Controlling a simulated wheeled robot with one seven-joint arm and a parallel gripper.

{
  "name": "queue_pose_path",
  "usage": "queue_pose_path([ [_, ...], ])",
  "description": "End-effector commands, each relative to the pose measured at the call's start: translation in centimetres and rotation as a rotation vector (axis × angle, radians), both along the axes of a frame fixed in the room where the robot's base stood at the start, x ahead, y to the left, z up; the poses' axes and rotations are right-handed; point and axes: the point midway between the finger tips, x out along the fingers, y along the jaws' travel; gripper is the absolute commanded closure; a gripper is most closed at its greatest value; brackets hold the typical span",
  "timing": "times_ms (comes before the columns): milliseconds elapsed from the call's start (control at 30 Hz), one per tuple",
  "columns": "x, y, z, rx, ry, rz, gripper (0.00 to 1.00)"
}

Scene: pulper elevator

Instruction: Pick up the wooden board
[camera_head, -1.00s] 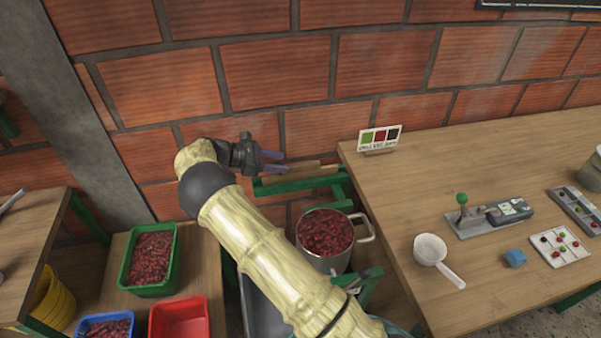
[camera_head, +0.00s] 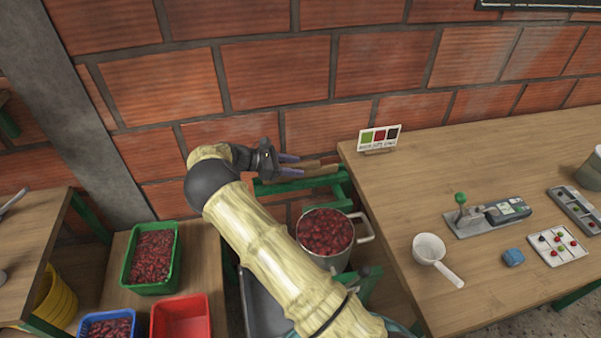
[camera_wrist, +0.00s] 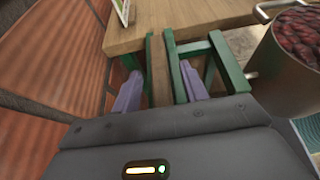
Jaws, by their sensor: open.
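The wooden board (camera_head: 318,168) is a narrow brown strip lying on a green metal frame (camera_head: 300,183) between the brick wall and the table. In the wrist view the board (camera_wrist: 159,75) runs away from me, between the two purple fingers of my gripper (camera_wrist: 160,88). My gripper (camera_head: 288,165) is open, with one finger on each side of the board's near end. In the head view its near end is partly hidden by the gripper. I cannot tell whether the fingers touch it.
A steel pot (camera_head: 327,238) of red cherries stands just below the frame. The table (camera_head: 400,195) is close at the right, with a colour card (camera_head: 379,139) at its corner. The brick wall (camera_head: 230,75) is close behind. Crates (camera_head: 152,258) stand at lower left.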

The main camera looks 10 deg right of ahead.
Motion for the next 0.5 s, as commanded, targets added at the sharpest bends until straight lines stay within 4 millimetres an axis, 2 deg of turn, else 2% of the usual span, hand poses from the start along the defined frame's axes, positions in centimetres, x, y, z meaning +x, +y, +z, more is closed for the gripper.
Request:
queue_pose_path([
  [267, 0.0, 0.03, 0.01, 0.0, 0.0, 0.0, 0.56],
  [400, 0.0, 0.03, 0.01, 0.0, 0.0, 0.0, 0.84],
  [500, 0.0, 0.04, 0.02, 0.0, 0.0, 0.0, 1.0],
])
